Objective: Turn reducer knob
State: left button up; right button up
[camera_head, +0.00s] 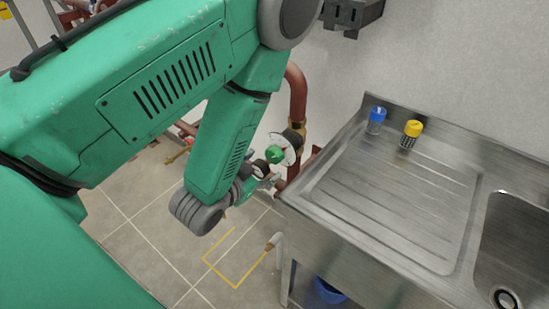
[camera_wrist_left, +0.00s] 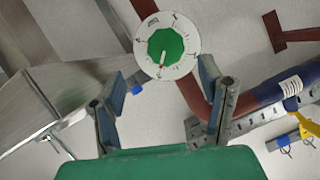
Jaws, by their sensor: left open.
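The reducer knob is a green round knob (camera_head: 275,155) in front of a white dial, beside a red-brown pipe left of the steel sink. In the left wrist view the green knob (camera_wrist_left: 165,48) has a red and white pointer mark and sits on a white dial (camera_wrist_left: 187,32) with black marks. My left gripper (camera_head: 259,172) is close to the knob in the head view, partly hidden by my arm. In the left wrist view my left gripper (camera_wrist_left: 162,77) is open and empty. Its fingers stand to either side below the dial, apart from it. My right gripper is not seen.
A steel sink unit (camera_head: 340,235) stands right of the knob, with a blue-capped (camera_head: 376,115) and a yellow-capped container (camera_head: 411,130) on it. The red-brown pipe (camera_head: 296,92) rises behind the dial. A yellow outline (camera_head: 222,277) marks the tiled floor.

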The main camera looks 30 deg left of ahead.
aim_at(270, 157)
pick_arm(q)
jog(key=x, duration=0.3)
jog(key=shift+w+d, duration=0.25)
jog(key=shift+w, duration=0.05)
jog(key=w, duration=0.1)
jog(key=w+a+f, duration=0.2)
jog(key=shift+w, duration=0.15)
jog(key=shift+w+a+f, duration=0.15)
jog(key=shift+w+a, duration=0.15)
jog(key=shift+a, duration=0.05)
jog(key=shift+d, duration=0.75)
jog(key=shift+c, duration=0.8)
jog(key=shift+d+r, duration=0.25)
jog(key=shift+d, duration=0.05)
jog(key=c, duration=1)
jog(key=shift+s+a+f, duration=0.1)
jog(key=shift+a+f, duration=0.1)
jog(key=shift+a, duration=0.35)
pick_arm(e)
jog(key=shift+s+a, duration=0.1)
